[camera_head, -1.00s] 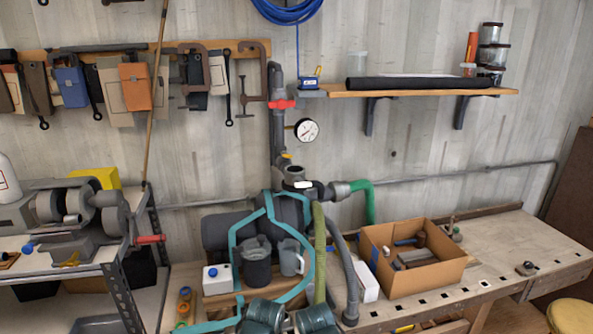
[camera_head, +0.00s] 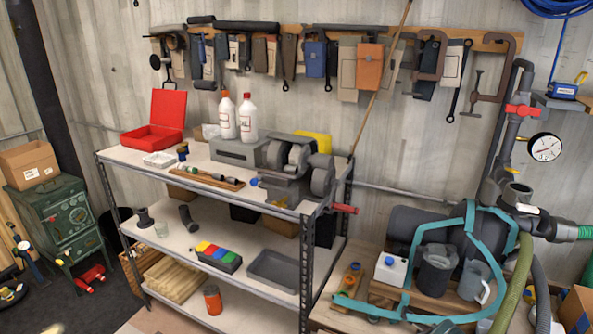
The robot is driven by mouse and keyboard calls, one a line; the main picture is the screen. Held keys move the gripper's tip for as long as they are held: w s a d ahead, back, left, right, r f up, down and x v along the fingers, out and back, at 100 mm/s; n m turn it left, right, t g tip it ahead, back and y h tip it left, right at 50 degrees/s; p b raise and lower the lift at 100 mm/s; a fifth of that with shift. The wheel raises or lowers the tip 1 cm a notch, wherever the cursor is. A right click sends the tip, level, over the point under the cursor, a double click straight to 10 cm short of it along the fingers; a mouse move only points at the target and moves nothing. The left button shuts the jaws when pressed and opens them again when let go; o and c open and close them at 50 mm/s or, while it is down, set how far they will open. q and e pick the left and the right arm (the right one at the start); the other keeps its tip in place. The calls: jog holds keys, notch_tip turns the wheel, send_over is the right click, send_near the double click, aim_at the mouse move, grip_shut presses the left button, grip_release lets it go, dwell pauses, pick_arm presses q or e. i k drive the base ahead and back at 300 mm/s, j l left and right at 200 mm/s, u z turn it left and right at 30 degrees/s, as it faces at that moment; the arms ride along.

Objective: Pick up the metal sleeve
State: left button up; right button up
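I cannot pick out the metal sleeve for certain. A dark tube-like piece (camera_head: 187,217) leans on the middle shelf of the rack, and a dark flanged piece (camera_head: 145,217) stands to its left beside a small clear glass (camera_head: 161,229). Whether either one is the sleeve, I cannot tell. Neither of my grippers shows in the head view.
The metal shelf rack (camera_head: 300,213) carries an open red case (camera_head: 155,128), two white bottles (camera_head: 247,118) and a bench grinder (camera_head: 290,165). A green cabinet (camera_head: 62,225) stands at left. Pumps and hoses (camera_head: 460,235) crowd the right. Floor shows at lower left.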

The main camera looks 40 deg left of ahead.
aim_at(288, 169)
jog(key=u, duration=1.4)
jog(key=i, duration=0.1)
